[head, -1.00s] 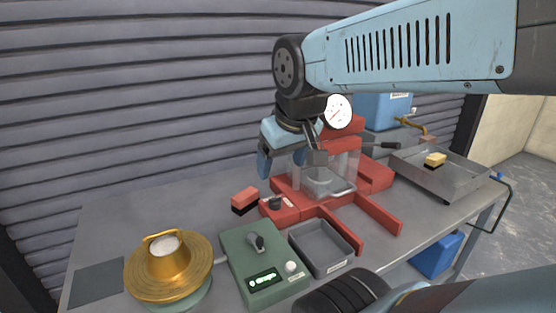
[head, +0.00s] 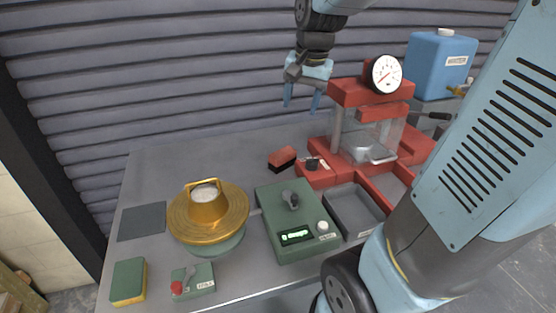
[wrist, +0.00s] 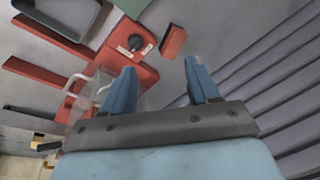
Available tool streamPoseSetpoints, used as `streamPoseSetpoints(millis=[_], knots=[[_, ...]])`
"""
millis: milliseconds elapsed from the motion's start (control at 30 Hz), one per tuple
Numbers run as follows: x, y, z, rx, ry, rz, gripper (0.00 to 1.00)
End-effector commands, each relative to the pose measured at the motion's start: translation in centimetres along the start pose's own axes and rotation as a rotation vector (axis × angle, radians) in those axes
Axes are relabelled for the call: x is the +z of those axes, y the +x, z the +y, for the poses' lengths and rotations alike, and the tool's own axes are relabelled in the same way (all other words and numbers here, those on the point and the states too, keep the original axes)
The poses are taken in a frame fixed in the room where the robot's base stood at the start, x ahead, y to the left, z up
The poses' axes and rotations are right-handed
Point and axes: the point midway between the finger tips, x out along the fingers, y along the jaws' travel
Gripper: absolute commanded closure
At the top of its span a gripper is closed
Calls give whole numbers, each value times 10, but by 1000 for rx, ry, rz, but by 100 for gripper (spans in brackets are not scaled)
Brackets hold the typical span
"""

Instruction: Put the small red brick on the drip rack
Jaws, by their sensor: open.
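The small red brick (head: 282,158), red on top with a dark lower part, lies on the grey bench just left of the red press. It also shows in the wrist view (wrist: 173,41), beyond my fingertips. My gripper (head: 302,98) hangs above the bench, left of the press head and higher than the brick. In the wrist view my gripper (wrist: 160,66) has its two blue fingers apart with nothing between them. I cannot pick out a drip rack in the current views.
The red press (head: 370,95) with its dial stands right of my gripper. A green control box (head: 297,222), a grey tray (head: 352,208) and a brass-topped pot (head: 207,215) stand in front. A blue container (head: 440,65) is behind right. Bench left of the brick is clear.

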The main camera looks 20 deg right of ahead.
Motion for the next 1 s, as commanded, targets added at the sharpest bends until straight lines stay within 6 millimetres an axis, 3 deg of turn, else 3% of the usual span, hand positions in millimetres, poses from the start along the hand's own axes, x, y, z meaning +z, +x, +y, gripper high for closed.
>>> streamPoseSetpoints(millis=[533,767,1000], knots=[[-80,108,-40,165,459,-112,40],[-95,137,-47,212,564,-120,40],[-94,158,-44,221,581,-121,40]])
